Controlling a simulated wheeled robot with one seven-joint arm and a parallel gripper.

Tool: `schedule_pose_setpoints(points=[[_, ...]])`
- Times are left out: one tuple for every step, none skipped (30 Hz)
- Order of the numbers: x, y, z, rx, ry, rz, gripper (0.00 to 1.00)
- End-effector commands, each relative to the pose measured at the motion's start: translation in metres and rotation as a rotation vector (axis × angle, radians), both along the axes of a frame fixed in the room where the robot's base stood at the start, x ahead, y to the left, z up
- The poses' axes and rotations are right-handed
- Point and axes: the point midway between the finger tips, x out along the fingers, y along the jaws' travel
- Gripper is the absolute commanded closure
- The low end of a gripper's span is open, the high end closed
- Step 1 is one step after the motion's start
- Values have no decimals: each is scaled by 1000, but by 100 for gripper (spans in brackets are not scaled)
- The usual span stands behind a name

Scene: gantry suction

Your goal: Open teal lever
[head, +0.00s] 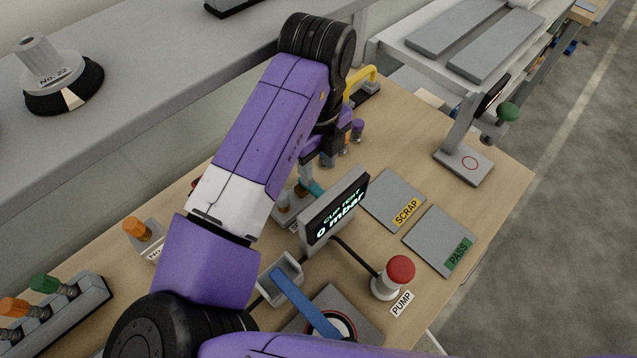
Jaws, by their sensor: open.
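A teal lever (315,188) shows as a short teal piece just behind and left of the small display. It sits by a grey fixture (286,207) whose far side is mostly hidden by my arm. My gripper (310,170) points down just above and behind the teal piece, with its jaws open. Whether a finger touches the lever cannot be told, because the fingertips are small and partly covered.
The display (337,207) reads "CUP TEST 0 mbar" and stands close in front of my gripper. A blue bar (302,303), a red PUMP button (400,270) and SCRAP (392,198) and PASS (440,239) plates lie nearer.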

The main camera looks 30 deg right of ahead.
Motion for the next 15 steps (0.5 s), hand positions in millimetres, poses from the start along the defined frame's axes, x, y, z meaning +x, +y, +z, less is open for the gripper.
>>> schedule_pose_setpoints(points=[[-1,1,-3,2,2,0,56],[-1,1,-6,2,4,0,56],[-1,1,-10,2,5,0,56],[-1,1,-14,2,5,1,56],[-1,1,-18,1,4,1,56],[-1,1,-24,1,5,0,56],[-1,1,-29,1,4,1,56],[-1,1,-34,1,5,2,56],[-1,1,-40,0,4,2,56],[-1,1,-45,1,4,2,56],[-1,1,-49,1,4,2,56],[-1,0,-55,0,4,1,56],[-1,0,-58,0,3,1,56],[-1,0,-62,1,3,0,56],[-1,0,-66,1,3,0,56]])
